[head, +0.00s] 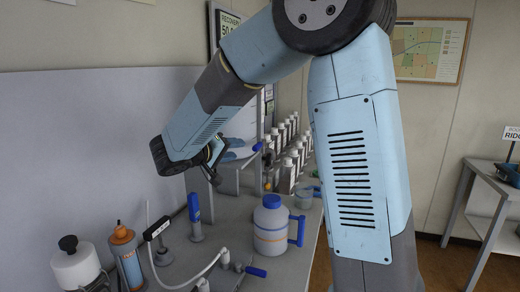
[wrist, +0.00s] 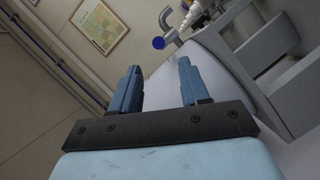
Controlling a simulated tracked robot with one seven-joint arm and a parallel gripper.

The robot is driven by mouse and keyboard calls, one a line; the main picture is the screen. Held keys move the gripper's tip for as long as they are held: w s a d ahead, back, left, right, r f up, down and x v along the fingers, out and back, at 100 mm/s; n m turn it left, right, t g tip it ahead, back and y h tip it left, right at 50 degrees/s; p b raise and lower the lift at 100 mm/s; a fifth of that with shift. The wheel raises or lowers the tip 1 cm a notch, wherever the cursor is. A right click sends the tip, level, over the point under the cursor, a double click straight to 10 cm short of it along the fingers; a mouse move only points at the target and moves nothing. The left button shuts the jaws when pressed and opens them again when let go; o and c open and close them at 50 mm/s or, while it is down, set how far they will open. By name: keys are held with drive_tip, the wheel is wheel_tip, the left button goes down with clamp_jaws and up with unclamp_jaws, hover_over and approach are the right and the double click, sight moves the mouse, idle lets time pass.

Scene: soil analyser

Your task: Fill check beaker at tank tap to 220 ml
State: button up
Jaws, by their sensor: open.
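My gripper (wrist: 159,75) is open and empty, its two blue fingers spread apart in the wrist view. In the head view my gripper (head: 214,160) is raised above the bench, partly hidden by my wrist. A tap-like fitting with a round blue end (wrist: 158,42) shows beyond the fingers in the wrist view, apart from them. A small greyish cup (head: 304,198), possibly the check beaker, stands on the bench right of a white jug. Its markings and contents are too small to read. I cannot tell which vessel is the tank.
The white jug (head: 271,226) has a blue lid and handle. Several white bottles (head: 291,158) stand in rows behind. A blue-handled tool (head: 194,211) stands upright.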

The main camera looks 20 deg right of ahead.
sight(259, 148)
drive_tip(key=x, duration=1.2)
drive_tip(key=shift+w+d+f, duration=0.1)
drive_tip(key=shift+d+f, duration=0.05)
drive_tip(key=shift+d, duration=0.2)
drive_tip(key=shift+c, duration=0.3)
clamp_jaws()
drive_tip(key=shift+d, duration=0.1)
